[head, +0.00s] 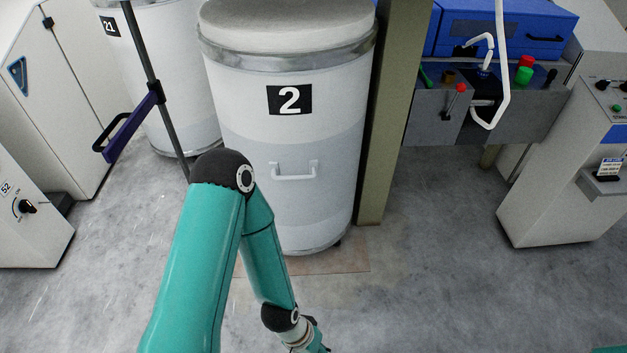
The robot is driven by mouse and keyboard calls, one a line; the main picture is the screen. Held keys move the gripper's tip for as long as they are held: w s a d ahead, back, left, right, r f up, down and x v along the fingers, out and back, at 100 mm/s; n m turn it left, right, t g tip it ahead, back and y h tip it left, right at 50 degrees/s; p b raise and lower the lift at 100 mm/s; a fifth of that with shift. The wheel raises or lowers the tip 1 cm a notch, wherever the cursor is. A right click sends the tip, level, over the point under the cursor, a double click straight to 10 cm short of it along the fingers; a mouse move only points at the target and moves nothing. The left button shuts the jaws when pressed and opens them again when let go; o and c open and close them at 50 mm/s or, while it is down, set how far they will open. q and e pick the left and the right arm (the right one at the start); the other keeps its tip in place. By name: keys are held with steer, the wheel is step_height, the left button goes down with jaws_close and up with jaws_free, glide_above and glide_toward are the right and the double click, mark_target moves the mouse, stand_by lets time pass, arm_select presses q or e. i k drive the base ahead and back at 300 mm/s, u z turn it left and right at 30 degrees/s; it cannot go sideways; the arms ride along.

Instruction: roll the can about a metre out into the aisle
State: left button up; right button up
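The tall white can (310,135) marked with a black "2" plate stands upright in the centre of the head view. A grey metal band circles its top, and pale material rises above the rim. A white bar handle (294,171) is on its front, and a dark castor shows at its lower right. My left arm reaches up in front of the can's left side and bends down to a wrist at the bottom edge. I cannot tell whether the arm touches the can. My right gripper is out of view.
Another can (165,75) marked "21" stands behind left, with a dark pole and purple bracket (130,130) before it. A beige post (395,110) stands close to the can's right. Machines (560,170) stand at right, cabinets (50,100) at left. Grey floor (430,290) in front is clear.

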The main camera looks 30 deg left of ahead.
mark_target(289, 80)
steer(key=z, duration=0.55)
steer(key=i, duration=0.15)
steer(key=u, duration=2.25)
steer(key=i, duration=0.95)
steer(key=z, duration=0.15)
